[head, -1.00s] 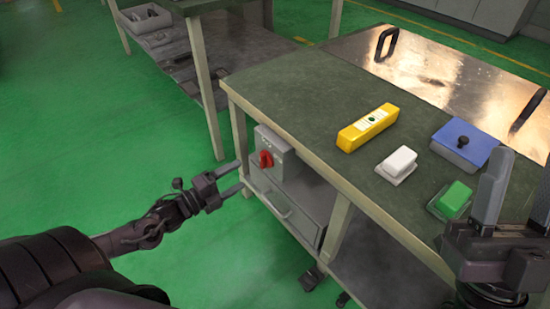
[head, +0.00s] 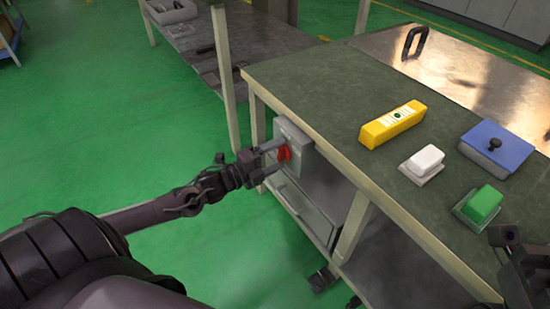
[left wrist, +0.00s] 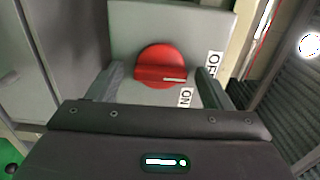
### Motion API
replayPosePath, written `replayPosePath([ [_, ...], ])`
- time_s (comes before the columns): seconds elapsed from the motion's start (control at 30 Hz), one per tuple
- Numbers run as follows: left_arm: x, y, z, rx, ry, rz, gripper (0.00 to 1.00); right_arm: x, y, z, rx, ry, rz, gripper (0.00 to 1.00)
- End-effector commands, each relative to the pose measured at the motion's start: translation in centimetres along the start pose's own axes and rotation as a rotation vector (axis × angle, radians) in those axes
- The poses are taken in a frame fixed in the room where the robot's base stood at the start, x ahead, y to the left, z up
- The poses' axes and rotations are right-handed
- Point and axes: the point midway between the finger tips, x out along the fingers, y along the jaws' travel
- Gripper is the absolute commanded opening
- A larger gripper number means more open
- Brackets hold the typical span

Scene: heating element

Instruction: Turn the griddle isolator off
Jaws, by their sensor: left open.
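The griddle isolator is a grey box (head: 292,137) on the side of the workbench, under its top, with a red rotary knob (head: 284,153). In the left wrist view the red knob (left wrist: 161,66) carries a white line that points right, towards the ON label (left wrist: 186,97). An OFF label (left wrist: 214,64) is above and to the right of it. My left gripper (head: 272,156) is open, its fingers on either side of the knob; I cannot tell whether they touch it. My right gripper (head: 506,240) shows partly at the right edge, its fingers not clearly visible.
On the green bench top (head: 330,88) are a yellow box (head: 392,124), a white block (head: 425,162), a green block (head: 483,204) and a blue-lidded container (head: 496,148). A metal griddle plate (head: 470,65) lies behind. A drawer (head: 302,208) is below the isolator. Green floor is free at left.

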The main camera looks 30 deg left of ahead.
Motion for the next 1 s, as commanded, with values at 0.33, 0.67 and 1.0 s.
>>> replayPosePath([
  [0.33, 0.03, 0.00, -0.01, 0.000, 0.000, 0.001, 0.58, 0.03, 0.00, 0.01, 0.000, 0.000, 0.000, 0.46],
  [0.67, 0.02, 0.00, -0.01, -0.001, 0.000, 0.001, 0.28, 0.06, 0.01, 0.00, -0.001, 0.000, 0.000, 0.46],
  [1.0, 0.03, -0.25, 0.06, -0.068, -0.002, 0.001, 0.28, 0.97, 0.10, -0.15, 0.000, -0.004, 0.005, 0.46],
])
